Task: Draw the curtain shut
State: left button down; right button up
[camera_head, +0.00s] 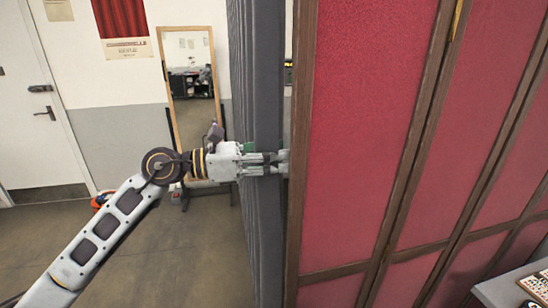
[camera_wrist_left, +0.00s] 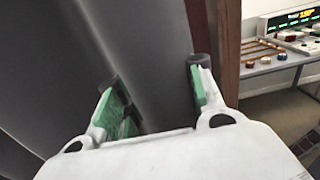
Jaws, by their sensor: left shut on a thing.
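A dark grey curtain (camera_head: 262,80) hangs in vertical folds in the middle of the head view, close beside a red folding screen. My left gripper (camera_head: 272,164) is at the curtain's right edge, its fingers reaching across the cloth at about mid height. In the left wrist view the grey curtain (camera_wrist_left: 60,60) fills the left and middle, and a fold of it runs between the two green-padded fingers of the left gripper (camera_wrist_left: 165,95). The fingers are shut on this curtain edge. The right gripper is not in view.
The red screen (camera_head: 370,110) with its brown wooden frame stands right against the curtain's right side. A standing mirror (camera_head: 193,100) and a white door (camera_head: 30,130) are behind at left. A console table (camera_wrist_left: 280,65) shows past the frame.

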pick_arm(q)
jog(key=shift+s+d, duration=0.1)
jog(key=shift+s, duration=0.05)
jog(key=c, duration=1.2)
grip_release()
jog(key=shift+c, duration=0.2)
jog(key=o, duration=0.4)
jog(key=shift+s, duration=0.15)
jog(key=shift+c, duration=0.2)
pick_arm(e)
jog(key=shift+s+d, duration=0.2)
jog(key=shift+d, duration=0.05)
pick_arm(q)
jog(key=s+a, duration=0.2)
jog(key=a, duration=1)
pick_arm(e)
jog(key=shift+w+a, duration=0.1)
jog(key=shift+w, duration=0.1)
